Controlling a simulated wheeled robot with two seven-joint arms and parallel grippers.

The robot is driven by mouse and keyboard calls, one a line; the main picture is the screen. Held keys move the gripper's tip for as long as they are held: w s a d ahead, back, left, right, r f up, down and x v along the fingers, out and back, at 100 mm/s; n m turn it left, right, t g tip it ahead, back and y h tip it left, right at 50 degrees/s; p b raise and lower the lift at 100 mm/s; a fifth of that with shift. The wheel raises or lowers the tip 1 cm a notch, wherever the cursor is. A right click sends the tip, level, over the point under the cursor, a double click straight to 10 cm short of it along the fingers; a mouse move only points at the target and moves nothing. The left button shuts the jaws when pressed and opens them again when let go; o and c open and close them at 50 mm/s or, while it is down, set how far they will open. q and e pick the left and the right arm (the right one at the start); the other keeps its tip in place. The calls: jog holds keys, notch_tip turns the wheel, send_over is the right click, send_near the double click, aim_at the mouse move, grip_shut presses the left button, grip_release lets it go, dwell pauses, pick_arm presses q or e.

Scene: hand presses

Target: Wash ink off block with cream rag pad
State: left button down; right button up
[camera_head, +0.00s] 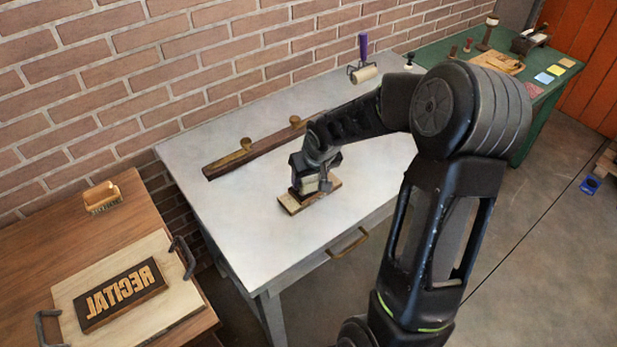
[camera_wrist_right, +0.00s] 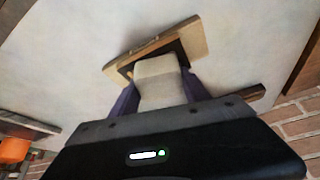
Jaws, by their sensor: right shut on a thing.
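The cream rag pad (camera_wrist_right: 158,82) is held between the purple fingers of my right gripper (camera_wrist_right: 159,95), which is shut on it. In the head view the right gripper (camera_head: 314,178) points down over a small wooden block (camera_head: 292,206) on the pale table. The pad (camera_head: 309,185) is at the block's dark upper face; I cannot tell whether they touch. In the wrist view the block (camera_wrist_right: 195,38) shows a tan edge and a dark face, mostly hidden behind the pad and fingers. My left gripper is in neither view.
The pale table (camera_head: 240,125) is mostly clear. A dark wooden bar with brass knobs (camera_head: 222,165) lies behind the block. A purple-handled roller (camera_head: 363,70) stands at the back. At left, a RECITAL block (camera_head: 119,296) and a brush (camera_head: 102,199) sit on a brown table.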

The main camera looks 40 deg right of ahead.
aim_at(296, 193)
jog(key=shift+a+f+b, duration=0.25)
jog(key=shift+a+b, duration=0.95)
jog(key=shift+b, duration=0.05)
jog(key=shift+a+r+b, duration=0.2)
jog(key=shift+a+b, duration=0.35)
jog(key=shift+a, duration=0.3)
jog(key=shift+r, duration=0.1)
notch_tip(296, 193, up, 6)
jog(key=p, duration=0.3)
jog(key=shift+f+p, duration=0.2)
jog(key=shift+p, duration=0.1)
jog(key=shift+r, duration=0.25)
